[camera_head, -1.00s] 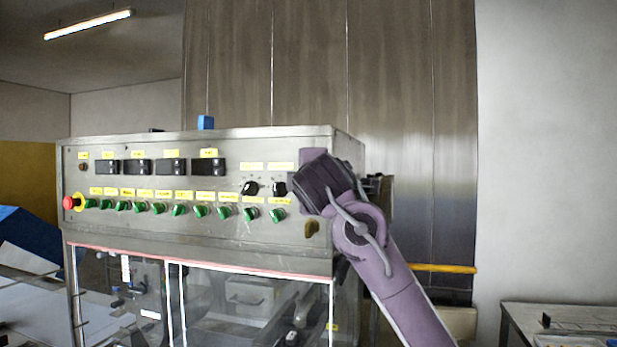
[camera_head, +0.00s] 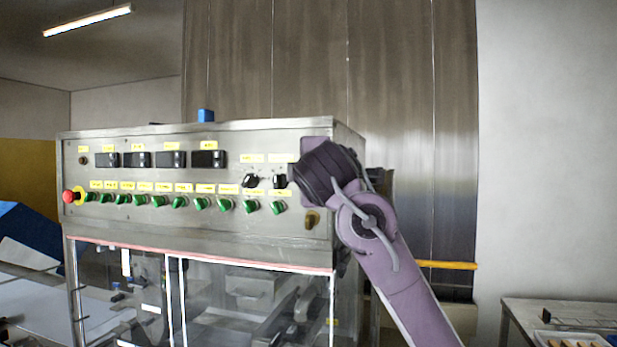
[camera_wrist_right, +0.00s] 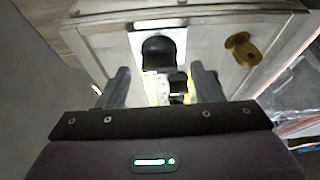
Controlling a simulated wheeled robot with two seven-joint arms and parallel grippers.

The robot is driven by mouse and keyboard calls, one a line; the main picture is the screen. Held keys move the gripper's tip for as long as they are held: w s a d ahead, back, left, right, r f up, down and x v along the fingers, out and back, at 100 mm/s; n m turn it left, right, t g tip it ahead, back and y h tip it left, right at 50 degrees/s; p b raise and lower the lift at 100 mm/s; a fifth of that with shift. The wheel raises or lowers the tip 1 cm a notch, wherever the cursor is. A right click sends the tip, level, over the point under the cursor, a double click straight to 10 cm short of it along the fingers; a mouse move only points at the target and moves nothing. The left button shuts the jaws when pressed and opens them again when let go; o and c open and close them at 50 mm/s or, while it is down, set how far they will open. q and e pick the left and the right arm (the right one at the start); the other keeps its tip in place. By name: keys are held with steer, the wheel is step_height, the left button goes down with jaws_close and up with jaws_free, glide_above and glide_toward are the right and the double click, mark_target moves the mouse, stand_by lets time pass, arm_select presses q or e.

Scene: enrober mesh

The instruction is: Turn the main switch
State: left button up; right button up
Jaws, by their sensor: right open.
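The control panel (camera_head: 200,230) of a steel machine faces me. In the right wrist view a large black knob (camera_wrist_right: 158,52) sits on a white plate on the panel; I take it for the main switch. My right gripper (camera_wrist_right: 161,72) is open, its two fingers apart and pointing at the panel on either side of this knob's line. I cannot tell if they touch anything. A smaller black knob (camera_wrist_right: 178,88) shows between the fingers. In the head view my right wrist hides the large knob and the fingertips. My left gripper is not in view.
A brass-coloured latch (camera_head: 311,219) is at the panel's lower right. Two small black knobs, one of them here (camera_head: 250,181), and a row of green switches (camera_head: 201,204) lie left of my wrist. A red emergency button (camera_head: 69,196) is at the far left.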

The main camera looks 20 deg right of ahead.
steer(key=shift+b+v, duration=0.9)
steer(key=shift+v, duration=1.8)
